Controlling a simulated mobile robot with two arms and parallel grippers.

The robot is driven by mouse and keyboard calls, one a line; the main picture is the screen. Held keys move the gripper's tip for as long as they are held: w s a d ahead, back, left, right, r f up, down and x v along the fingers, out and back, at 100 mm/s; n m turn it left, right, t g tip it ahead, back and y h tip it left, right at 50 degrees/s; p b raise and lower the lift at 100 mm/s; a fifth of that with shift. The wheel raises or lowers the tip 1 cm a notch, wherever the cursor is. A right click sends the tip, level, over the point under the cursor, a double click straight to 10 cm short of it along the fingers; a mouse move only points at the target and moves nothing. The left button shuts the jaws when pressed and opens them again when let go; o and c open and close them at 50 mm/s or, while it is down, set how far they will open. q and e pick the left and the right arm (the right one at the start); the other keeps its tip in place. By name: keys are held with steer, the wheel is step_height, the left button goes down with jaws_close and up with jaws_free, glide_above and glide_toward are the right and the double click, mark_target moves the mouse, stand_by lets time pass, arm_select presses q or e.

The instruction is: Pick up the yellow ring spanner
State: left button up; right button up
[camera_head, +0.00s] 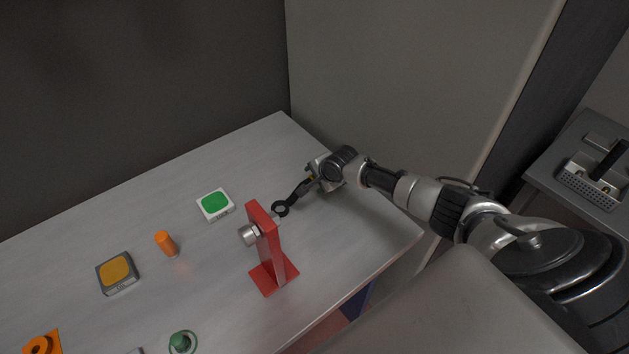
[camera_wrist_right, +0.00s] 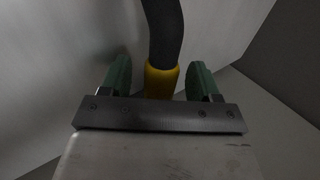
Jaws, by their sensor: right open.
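The ring spanner (camera_head: 301,190) has a dark shaft, a dark ring at its lower left end and a little yellow showing near my right gripper (camera_head: 317,176). In the right wrist view its yellow band (camera_wrist_right: 161,82) and dark curved shaft run between the green fingers of my right gripper (camera_wrist_right: 160,66). The fingers stand on both sides of it, open, with gaps visible. In the head view the ring is close behind the red stand (camera_head: 268,245); whether they touch is unclear. The spanner's far end is hidden by the gripper. My left gripper is not in view.
The stand carries a silver bolt (camera_head: 249,234). The grey table (camera_head: 120,225) also holds a green-topped box (camera_head: 215,204), an orange cylinder (camera_head: 166,243), an orange-topped box (camera_head: 117,273) and a green knob (camera_head: 181,342). The back of the table is clear.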

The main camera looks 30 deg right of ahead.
jaws_close()
steer(key=shift+r, duration=0.15)
